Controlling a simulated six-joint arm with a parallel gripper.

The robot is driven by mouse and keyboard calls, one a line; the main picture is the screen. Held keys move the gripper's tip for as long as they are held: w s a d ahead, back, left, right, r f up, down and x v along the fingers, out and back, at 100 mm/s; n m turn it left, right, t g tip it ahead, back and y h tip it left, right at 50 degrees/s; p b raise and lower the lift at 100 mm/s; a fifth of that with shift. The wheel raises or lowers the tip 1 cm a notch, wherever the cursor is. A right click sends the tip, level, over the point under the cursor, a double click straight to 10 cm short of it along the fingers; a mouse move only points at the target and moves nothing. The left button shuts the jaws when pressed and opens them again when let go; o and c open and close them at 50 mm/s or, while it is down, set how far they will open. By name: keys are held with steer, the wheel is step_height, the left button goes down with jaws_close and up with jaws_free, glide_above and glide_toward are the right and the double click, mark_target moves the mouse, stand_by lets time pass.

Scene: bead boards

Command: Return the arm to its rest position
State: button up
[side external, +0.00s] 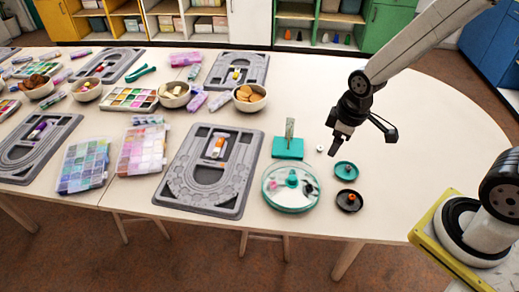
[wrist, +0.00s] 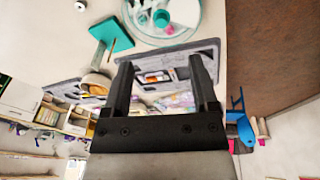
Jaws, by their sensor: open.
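My gripper (side external: 339,143) hangs in the air above the right part of the table, above and to the left of two small dishes in the side view. In the wrist view my gripper (wrist: 160,75) shows two dark fingers apart with nothing held between them. Below it on the table are a small teal dish (side external: 345,170) and a small black dish with an orange item (side external: 349,201).
A round clear tray with a teal rim (side external: 291,208) and a teal stand (side external: 288,148) are left of the dishes. Grey bead boards (side external: 237,190), bead boxes (side external: 83,166) and bowls (side external: 249,98) fill the left side. The table's right end is clear.

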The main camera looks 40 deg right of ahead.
steer(key=s+m, duration=0.1)
steer(key=m, duration=0.1)
steer(key=s+r+m, duration=0.1)
steer(key=m, duration=0.1)
steer(key=s+r+m, duration=0.1)
steer(key=s, duration=0.1)
steer(key=shift+d+m+t, duration=0.25)
steer(key=shift+m+t, duration=0.05)
steer(key=shift+m, duration=0.1)
